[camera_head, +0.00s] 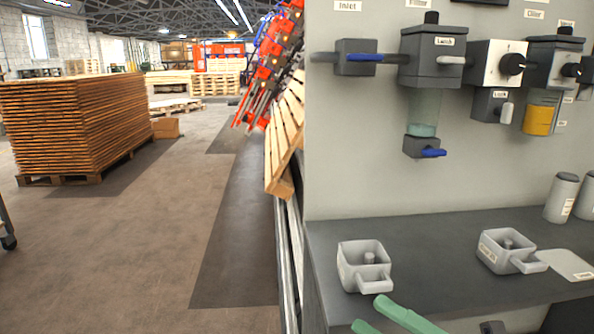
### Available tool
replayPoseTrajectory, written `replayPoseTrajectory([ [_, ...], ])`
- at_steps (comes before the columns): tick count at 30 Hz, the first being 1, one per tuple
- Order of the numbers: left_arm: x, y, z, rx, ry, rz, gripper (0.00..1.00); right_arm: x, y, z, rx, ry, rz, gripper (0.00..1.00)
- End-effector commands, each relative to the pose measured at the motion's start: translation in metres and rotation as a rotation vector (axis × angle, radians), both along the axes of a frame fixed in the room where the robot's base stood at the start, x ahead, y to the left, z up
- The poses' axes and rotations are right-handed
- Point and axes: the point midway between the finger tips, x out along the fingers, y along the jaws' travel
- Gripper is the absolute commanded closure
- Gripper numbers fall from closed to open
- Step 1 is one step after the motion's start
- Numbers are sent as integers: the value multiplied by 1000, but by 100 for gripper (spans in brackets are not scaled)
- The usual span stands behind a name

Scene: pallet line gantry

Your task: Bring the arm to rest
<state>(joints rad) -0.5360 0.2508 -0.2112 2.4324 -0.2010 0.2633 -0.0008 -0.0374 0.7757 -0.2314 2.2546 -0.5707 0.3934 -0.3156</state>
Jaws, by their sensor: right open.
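My right gripper (369,313) shows at the bottom edge, with two green fingers apart and nothing visible between them. Its fingertips are close to the front of a grey square cup with a handle (363,266) on the dark shelf (420,235). I cannot tell whether they touch the shelf. The rest of this arm is mostly cut off by the lower frame edge. My left gripper is not in view.
A second handled cup (506,250), a flat pale plate (567,264) and grey canisters (561,197) stand on the shelf. Above, a panel (350,150) carries valves and a filter bowl (538,115). Stacked boards (80,120) stand left; the floor (150,240) between is open.

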Motion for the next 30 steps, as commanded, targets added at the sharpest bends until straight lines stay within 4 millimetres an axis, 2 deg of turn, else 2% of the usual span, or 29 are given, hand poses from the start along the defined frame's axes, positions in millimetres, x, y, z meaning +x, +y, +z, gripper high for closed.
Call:
replayPoseTrajectory([
  [1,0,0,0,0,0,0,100,-10,4,-4,148,123,23,16],
  [6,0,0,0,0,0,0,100,-28,0,-9,571,459,74,16],
  [14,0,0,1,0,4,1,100,-41,-26,-22,1090,798,99,16],
  [16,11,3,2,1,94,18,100,-30,-26,-20,1073,854,40,16],
  [23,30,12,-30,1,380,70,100,-10,-35,-52,1108,1082,-160,16],
  [26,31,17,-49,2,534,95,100,-9,-40,-70,1122,1202,-268,16],
  [30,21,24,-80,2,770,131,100,-20,-47,-102,1135,1390,-438,16],
])
